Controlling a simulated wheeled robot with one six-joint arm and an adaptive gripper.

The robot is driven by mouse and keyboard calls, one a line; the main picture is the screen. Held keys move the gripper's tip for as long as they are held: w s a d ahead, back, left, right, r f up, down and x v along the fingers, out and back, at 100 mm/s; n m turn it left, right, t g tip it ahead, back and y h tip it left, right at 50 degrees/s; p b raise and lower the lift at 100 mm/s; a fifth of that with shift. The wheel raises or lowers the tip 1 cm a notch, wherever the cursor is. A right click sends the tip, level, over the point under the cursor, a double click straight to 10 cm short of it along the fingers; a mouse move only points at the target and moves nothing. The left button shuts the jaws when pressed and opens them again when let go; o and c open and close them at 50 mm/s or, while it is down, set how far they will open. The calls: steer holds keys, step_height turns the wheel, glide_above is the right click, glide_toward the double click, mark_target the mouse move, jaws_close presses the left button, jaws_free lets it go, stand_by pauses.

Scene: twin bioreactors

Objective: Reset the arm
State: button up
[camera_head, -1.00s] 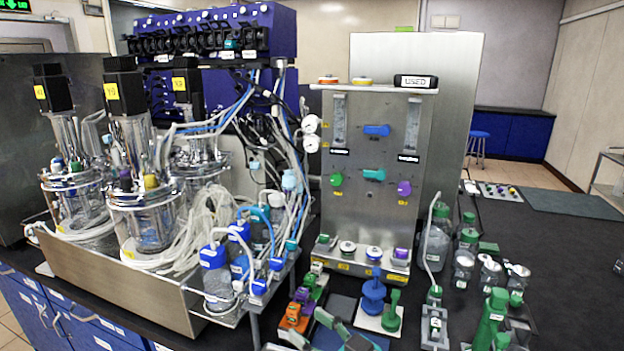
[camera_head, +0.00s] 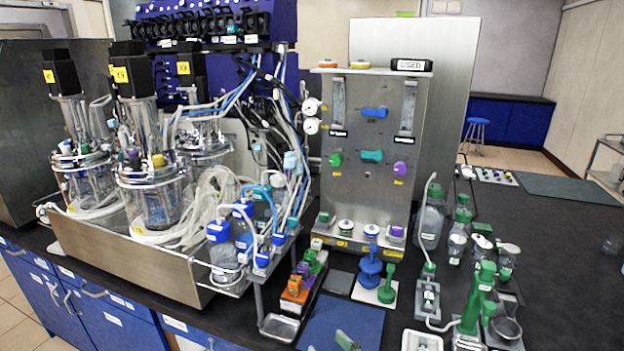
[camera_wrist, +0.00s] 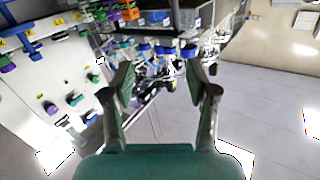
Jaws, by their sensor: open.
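My gripper (camera_wrist: 159,90) shows in the wrist view with its two green-padded fingers apart and nothing between them. In the head view only a small green and grey tip of it (camera_head: 347,341) shows at the bottom edge, above the blue mat. The rest of my arm is out of that view. In the wrist view the scene is tilted, with the control panel (camera_wrist: 30,75) at the left and blue-capped bottles (camera_wrist: 165,50) beyond the fingertips.
Twin bioreactor vessels (camera_head: 150,190) stand in a steel tray (camera_head: 130,255) at the left. A steel panel (camera_head: 372,200) stands mid-bench. A blue mat (camera_head: 335,318) lies at the front. Green-capped bottles (camera_head: 432,222) and green stands (camera_head: 478,290) are to the right. The far right bench is mostly clear.

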steer(key=s+d+f+m+t+h, duration=0.1)
steer(key=s+d+f+m+h, duration=0.3)
steer(key=s+f, duration=0.35)
steer(key=s+d+f+m+h, duration=0.25)
steer(key=s+d+f, duration=0.35)
steer(key=s, duration=0.3)
steer(key=s+d+r+h, duration=0.1)
steer(key=s+d+h, duration=0.1)
steer(key=s, duration=0.9)
steer(key=s+d+r+h, duration=0.1)
steer(key=s+d+r, duration=0.1)
steer(key=s, duration=1)
steer(key=shift+d+r+h, duration=0.15)
steer(key=shift+d+h, duration=0.2)
steer(key=shift+d, duration=0.05)
